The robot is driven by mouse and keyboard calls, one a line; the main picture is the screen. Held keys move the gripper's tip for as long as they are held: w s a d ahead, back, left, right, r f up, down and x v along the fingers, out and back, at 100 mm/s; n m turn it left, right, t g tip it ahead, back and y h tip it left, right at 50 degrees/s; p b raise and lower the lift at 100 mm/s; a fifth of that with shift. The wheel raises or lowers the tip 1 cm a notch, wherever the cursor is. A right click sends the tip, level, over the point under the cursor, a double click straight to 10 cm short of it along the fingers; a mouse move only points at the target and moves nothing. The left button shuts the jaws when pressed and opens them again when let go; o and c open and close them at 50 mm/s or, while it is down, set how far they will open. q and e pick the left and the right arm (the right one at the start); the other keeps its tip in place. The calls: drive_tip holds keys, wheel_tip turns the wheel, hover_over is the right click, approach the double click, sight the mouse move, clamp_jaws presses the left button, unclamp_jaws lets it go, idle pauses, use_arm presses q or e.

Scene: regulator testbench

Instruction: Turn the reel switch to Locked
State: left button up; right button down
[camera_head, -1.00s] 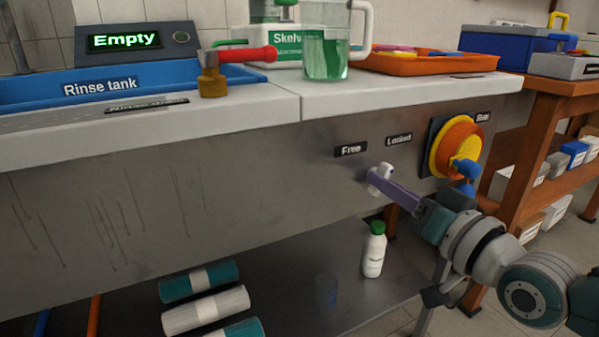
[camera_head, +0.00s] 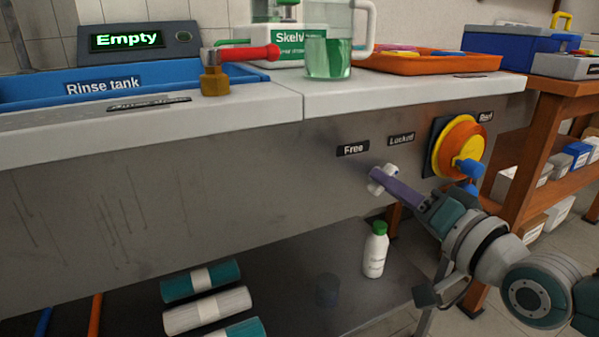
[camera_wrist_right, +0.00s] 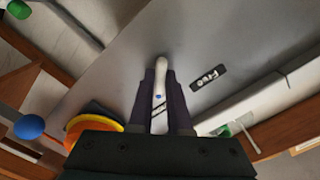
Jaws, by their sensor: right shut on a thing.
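The reel switch (camera_head: 383,180) is a small white lever on the grey front panel of the bench, below the Free label (camera_head: 353,149) and the Locked label (camera_head: 401,139). My right gripper (camera_head: 388,184), with purple fingers, is shut on it. In the right wrist view the white lever (camera_wrist_right: 161,70) lies between the two dark fingers (camera_wrist_right: 160,100), its end showing beyond the tips. The Free label also shows there, beside the lever (camera_wrist_right: 208,77). The fingers hide part of the lever. My left gripper is in neither view.
A yellow and orange reel (camera_head: 460,145) with a blue handle (camera_head: 468,169) sits right of the switch, close to my right arm. A white bottle with a green cap (camera_head: 375,252) stands on the lower shelf. A wooden shelf unit (camera_head: 528,140) is at the right.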

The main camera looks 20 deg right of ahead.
drive_tip(key=c, duration=0.9)
unclamp_jaws()
drive_tip(key=shift+o, duration=0.2)
drive_tip(key=shift+s, duration=0.1)
drive_tip(key=s+p, duration=0.3)
drive_tip(key=s, duration=0.6)
drive_tip(key=shift+s+d, duration=0.35)
drive_tip(key=shift+s, duration=0.05)
